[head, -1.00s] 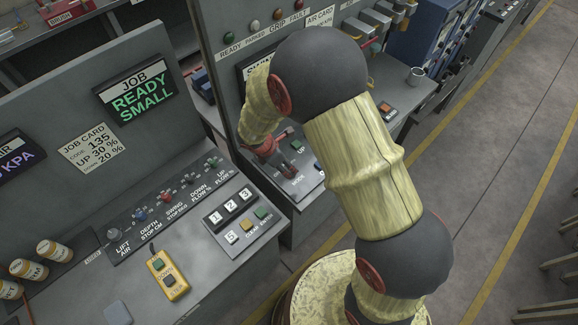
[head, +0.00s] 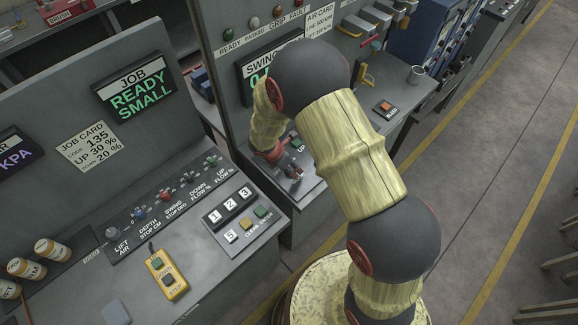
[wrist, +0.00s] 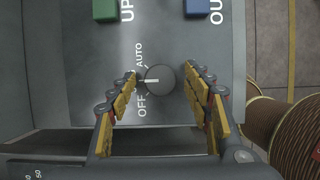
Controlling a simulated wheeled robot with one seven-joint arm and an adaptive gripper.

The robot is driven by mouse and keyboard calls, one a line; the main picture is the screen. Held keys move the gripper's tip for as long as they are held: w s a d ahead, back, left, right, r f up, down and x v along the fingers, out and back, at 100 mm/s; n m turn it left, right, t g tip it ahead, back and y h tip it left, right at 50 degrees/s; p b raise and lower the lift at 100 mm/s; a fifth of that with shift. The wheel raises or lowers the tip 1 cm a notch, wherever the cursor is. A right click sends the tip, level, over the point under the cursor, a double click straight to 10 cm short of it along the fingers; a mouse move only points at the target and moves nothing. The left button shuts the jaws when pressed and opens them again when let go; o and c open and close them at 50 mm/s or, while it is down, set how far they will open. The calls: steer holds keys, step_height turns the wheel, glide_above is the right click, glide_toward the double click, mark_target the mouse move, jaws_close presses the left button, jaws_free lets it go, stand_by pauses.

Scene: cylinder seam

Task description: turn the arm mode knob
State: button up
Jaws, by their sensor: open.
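The arm mode knob (wrist: 160,80) is a round dark grey knob with a pale pointer line, in the middle of the wrist view. The labels AUTO and OFF stand to its left, and another label there is partly hidden. The pale line lies toward the left. My gripper (wrist: 165,83) is open, with one yellow-padded finger on each side of the knob. I see gaps between the fingers and the knob; depth is hard to tell. In the head view my gripper (head: 291,172) is over the low panel of the grey cabinet, and the knob is hidden.
A green UP button (wrist: 105,9) and a blue OUT button (wrist: 197,7) sit above the knob in the wrist view. The left console (head: 200,270) with its knobs and keys stands close beside my arm. Open floor (head: 480,180) lies to the right.

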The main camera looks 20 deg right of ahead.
steer(key=c, duration=0.4)
steer(key=c, duration=0.7)
steer(key=shift+c, duration=0.2)
